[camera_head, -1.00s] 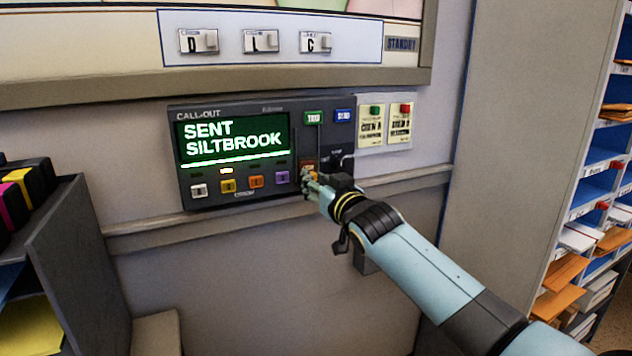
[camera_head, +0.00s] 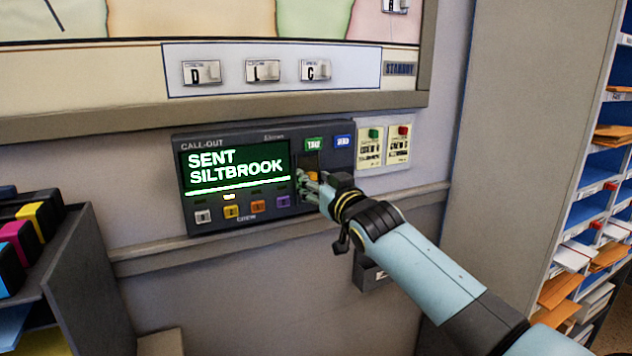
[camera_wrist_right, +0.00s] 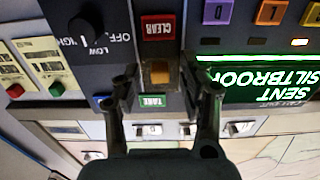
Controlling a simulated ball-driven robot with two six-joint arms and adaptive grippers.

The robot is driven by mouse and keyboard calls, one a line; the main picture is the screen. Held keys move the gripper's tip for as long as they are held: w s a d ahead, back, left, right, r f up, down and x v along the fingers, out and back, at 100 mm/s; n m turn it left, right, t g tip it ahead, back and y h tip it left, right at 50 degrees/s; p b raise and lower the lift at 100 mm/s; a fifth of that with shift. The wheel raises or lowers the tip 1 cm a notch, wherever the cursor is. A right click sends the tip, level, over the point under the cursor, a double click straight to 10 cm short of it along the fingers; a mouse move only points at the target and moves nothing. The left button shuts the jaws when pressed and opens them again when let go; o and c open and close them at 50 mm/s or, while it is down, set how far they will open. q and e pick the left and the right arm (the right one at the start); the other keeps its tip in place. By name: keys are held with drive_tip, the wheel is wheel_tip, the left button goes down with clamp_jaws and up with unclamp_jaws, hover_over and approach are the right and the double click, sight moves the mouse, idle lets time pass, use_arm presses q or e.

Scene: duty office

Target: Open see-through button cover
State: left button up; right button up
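The dark call-out panel (camera_head: 184,222) hangs on the wall with its screen lit "SENT SILTBROOK". My right gripper (camera_head: 310,186) is at the panel, right of the screen. In the right wrist view, upside down, my right gripper (camera_wrist_right: 162,78) is open, with one finger on each side of a square orange button (camera_wrist_right: 160,72). The button sits between a red CLEAR key (camera_wrist_right: 158,27) and a green TAKE key (camera_wrist_right: 152,101). The see-through cover is too faint to make out, so I cannot tell whether it is raised or touched. My left gripper is out of view.
A black knob (camera_wrist_right: 87,25) stands beside the CLEAR key. Several coloured keys line the panel below the screen. Two small cards with a green and a red button (camera_head: 404,131) are to the right. A wooden rail (camera_head: 150,262) runs beneath the panel.

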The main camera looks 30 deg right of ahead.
drive_tip(key=s, duration=1.2)
drive_tip(key=shift+a, duration=0.35)
